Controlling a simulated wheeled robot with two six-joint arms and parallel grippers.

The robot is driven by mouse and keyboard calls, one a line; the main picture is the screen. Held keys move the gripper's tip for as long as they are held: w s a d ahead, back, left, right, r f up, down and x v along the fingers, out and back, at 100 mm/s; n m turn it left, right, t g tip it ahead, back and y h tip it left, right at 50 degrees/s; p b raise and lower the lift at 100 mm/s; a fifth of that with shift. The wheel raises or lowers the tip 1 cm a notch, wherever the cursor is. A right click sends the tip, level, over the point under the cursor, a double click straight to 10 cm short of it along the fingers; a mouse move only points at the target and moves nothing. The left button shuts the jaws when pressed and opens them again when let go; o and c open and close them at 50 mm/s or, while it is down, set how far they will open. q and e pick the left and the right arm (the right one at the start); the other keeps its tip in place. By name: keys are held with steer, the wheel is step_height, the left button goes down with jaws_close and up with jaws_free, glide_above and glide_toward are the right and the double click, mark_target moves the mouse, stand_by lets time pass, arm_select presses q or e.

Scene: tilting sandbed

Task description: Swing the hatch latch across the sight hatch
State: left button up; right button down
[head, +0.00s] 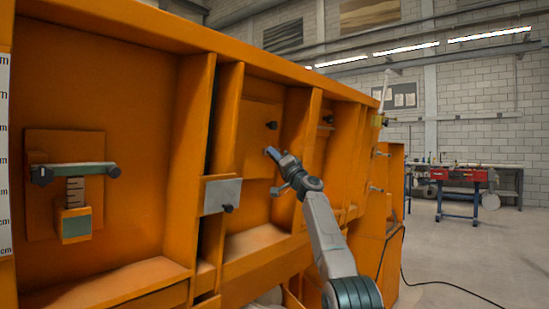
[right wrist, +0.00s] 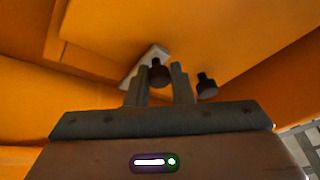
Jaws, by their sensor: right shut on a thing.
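My right gripper (head: 277,170) reaches in from the lower right to the orange wall panel (head: 257,115), which I take to be the sight hatch. In the right wrist view my fingers (right wrist: 160,88) are on either side of a black knob (right wrist: 159,72), shut on it. A pale grey bar (right wrist: 134,72) shows behind that knob; it looks like the hatch latch, with its far part hidden. A second black knob (right wrist: 207,86) stands on the orange face just right of the fingers. In the head view a black knob (head: 272,125) shows above my gripper. My left gripper is not in view.
Left of my gripper, a grey plate (head: 222,195) with a black knob sticks out from an upright rib. Farther left is a green bar (head: 80,170) with black ends above a small box. Upright orange ribs (head: 303,125) flank the panel. The floor (head: 470,250) to the right is mostly open.

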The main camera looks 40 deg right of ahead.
steer(key=shift+w+f, duration=0.1)
steer(key=shift+f, duration=0.05)
steer(key=c, duration=1.3)
jaws_free()
steer(key=shift+d, duration=0.1)
steer(key=v, duration=1.1)
steer(key=shift+b, duration=0.3)
